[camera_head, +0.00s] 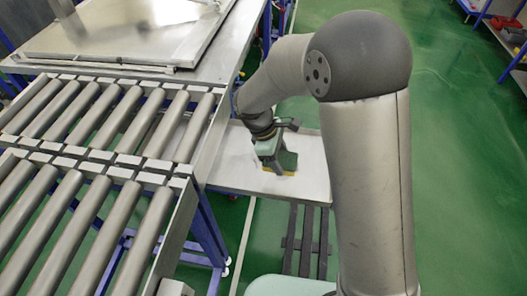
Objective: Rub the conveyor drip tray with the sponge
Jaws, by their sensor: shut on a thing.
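The drip tray (229,176) is a pale metal tray beside the roller conveyor, in the middle of the head view. My gripper (278,160) reaches down over the tray and is shut on the sponge (284,169). The sponge has a green upper part and a yellow lower edge. It is low over the right half of the tray and appears to touch its surface, though the exact contact is hard to tell. My arm hides part of the tray's far edge and right end.
The roller conveyor (95,200) with metal side rails fills the left. A metal worktable (235,50) with a raised plate stands behind it. Dark slatted rails (305,240) lie on the floor below the tray. Open green floor (450,130) is at right, with shelving (508,30) at the far right.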

